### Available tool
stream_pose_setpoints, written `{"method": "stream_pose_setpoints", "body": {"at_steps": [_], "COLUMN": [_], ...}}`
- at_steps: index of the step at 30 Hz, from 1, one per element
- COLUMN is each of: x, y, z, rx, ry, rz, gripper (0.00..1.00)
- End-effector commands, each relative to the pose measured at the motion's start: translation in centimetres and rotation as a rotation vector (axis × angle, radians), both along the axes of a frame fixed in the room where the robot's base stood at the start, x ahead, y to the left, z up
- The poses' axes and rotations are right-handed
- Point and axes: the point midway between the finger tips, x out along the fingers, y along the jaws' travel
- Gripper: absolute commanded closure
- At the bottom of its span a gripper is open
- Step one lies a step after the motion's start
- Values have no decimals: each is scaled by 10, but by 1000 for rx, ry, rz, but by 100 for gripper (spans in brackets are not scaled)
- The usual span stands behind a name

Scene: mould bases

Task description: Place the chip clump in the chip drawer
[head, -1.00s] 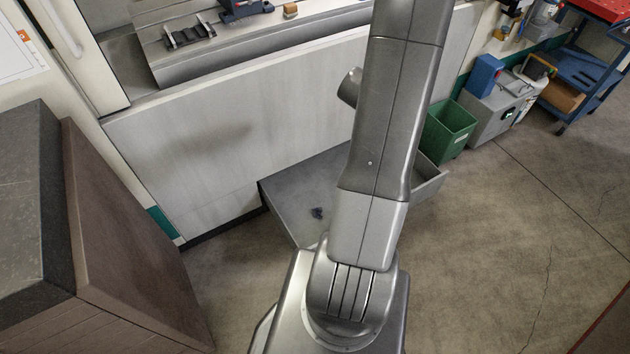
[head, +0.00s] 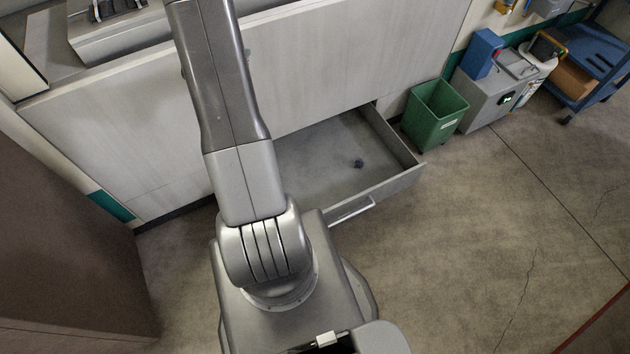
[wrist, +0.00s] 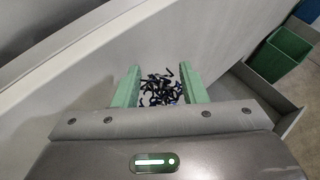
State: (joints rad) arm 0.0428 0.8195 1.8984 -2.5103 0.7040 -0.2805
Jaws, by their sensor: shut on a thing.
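The chip clump (wrist: 160,90), a tangle of dark black and bluish curls, sits between the two green fingers of my gripper (wrist: 161,88) in the wrist view. My gripper is shut on it. The chip drawer (head: 412,172) stands pulled out from the pale cabinet front in the head view, its left part hidden behind my arm. Its grey wall (wrist: 264,92) shows at the right in the wrist view, beside my gripper. A small dark lump (head: 358,163) lies on the drawer floor. My gripper cannot be made out in the head view.
A green bin (head: 434,114) stands just right of the drawer; it also shows in the wrist view (wrist: 281,55). A grey box (head: 490,96) and a blue cart (head: 585,65) stand farther right. A brown cabinet (head: 65,230) is at the left. The floor at right is clear.

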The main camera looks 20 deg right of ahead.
Motion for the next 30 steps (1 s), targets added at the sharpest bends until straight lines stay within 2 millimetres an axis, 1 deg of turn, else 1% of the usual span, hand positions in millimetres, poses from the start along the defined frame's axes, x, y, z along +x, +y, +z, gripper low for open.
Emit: {"method": "stream_pose_setpoints", "body": {"at_steps": [1,5,6,8,12,14,15,17,18,20,21,22,26,27,29,30], "x": [4,13,15,17,20,20,19,18,16,13,11,9,-2,-6,-13,-18], "y": [-9,-33,-40,-51,-76,-87,-94,-105,-112,-123,-130,-135,-157,-164,-173,-179], "z": [-31,-81,-96,-120,-175,-200,-216,-241,-258,-283,-301,-313,-369,-386,-412,-429], "rx": [0,0,0,0,0,0,-1,-1,-1,-1,-1,-1,-1,-1,-1,-1], "ry": [3,5,3,5,3,3,4,4,5,4,4,4,5,4,4,4], "rz": [-32,-119,-145,-183,-277,-317,-344,-384,-411,-453,-481,-500,-589,-617,-656,-685], "gripper": [84,84,84,84,83,83,83,83,83,83,83,83,83,83,83,83]}}
